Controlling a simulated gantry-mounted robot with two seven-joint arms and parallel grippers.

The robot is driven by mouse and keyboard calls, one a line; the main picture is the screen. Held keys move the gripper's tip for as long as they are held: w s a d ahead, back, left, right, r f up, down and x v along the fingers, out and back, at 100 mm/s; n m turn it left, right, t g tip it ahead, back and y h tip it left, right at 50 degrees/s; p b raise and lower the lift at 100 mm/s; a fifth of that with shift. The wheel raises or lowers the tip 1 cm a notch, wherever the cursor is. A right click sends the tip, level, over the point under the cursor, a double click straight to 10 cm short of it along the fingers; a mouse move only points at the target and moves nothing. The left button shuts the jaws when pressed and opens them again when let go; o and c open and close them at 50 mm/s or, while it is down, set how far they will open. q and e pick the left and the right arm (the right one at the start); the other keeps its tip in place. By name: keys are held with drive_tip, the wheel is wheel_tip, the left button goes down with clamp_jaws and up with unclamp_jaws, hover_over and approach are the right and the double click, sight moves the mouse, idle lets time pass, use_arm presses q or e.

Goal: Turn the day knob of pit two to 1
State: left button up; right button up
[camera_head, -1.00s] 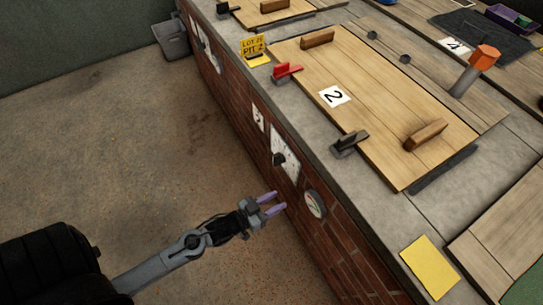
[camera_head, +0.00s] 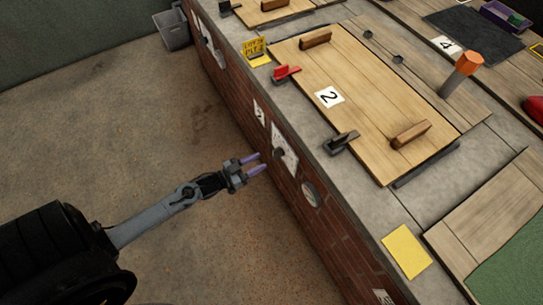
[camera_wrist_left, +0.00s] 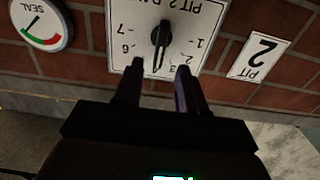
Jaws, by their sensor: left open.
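The day knob (camera_head: 279,153) of pit two is a dark pointer knob on a white dial plate (camera_head: 291,163) on the brick wall. In the left wrist view the knob (camera_wrist_left: 160,36) appears upside down with its plate (camera_wrist_left: 182,14); the numbers 1, 2, 3, 6 and 7 are readable around it. My left gripper (camera_head: 260,162) is open and empty, just short of the plate. In the wrist view its fingertips (camera_wrist_left: 160,66) lie either side of the knob's line, apart from it. My right gripper is not in view.
A round seal gauge (camera_head: 311,193) and a pit 2 label (camera_head: 259,112) flank the dial on the wall. Above is the counter with wooden lid 2 (camera_head: 370,105), a red clamp (camera_head: 285,73) and a black clamp (camera_head: 341,142).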

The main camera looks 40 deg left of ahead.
sight(278, 153)
use_arm(q)
drive_tip(key=b+x, duration=0.2)
drive_tip(key=x, duration=0.4)
drive_tip(key=shift+w, duration=0.3)
drive_tip(key=shift+d, duration=0.15)
clamp_jaws()
